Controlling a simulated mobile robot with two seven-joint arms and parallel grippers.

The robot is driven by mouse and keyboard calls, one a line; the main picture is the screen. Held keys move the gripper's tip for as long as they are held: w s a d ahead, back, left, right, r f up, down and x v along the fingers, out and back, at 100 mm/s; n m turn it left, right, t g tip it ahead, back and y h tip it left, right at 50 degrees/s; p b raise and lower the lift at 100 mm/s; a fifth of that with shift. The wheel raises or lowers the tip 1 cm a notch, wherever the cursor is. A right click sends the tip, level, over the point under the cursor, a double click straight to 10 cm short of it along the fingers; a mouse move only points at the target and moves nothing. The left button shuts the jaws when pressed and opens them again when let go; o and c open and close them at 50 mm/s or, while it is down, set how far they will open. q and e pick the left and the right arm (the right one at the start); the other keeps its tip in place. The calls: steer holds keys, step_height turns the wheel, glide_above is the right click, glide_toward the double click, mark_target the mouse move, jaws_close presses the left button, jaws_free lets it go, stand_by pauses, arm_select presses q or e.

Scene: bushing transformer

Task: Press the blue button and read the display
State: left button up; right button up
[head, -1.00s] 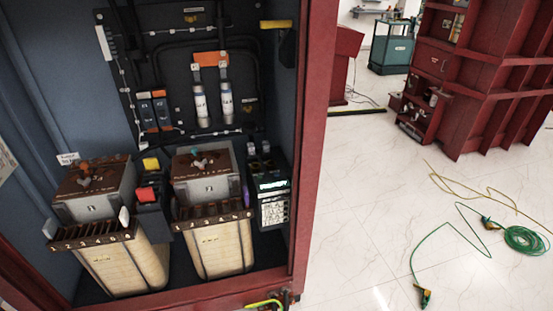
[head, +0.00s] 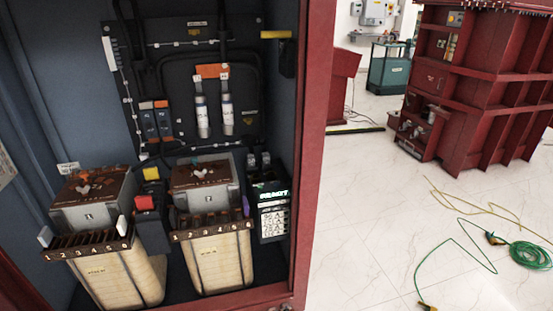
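A black box with a small lit greenish display (head: 273,195) stands at the right inside the red cabinet. Rows of white markings (head: 274,221) show below the display; the display text is too small to read surely. I cannot make out a blue button on it. Two small blue-fronted units with orange tops (head: 155,122) are mounted on the back panel, left of two white cylinders. Neither of my grippers is in view.
Two transformers (head: 105,275) and (head: 215,262) with numbered terminal strips stand on the cabinet floor. Red and yellow blocks (head: 145,202) sit between them. The red cabinet frame (head: 316,150) edges the opening. Green cable (head: 528,255) lies on the pale floor at right.

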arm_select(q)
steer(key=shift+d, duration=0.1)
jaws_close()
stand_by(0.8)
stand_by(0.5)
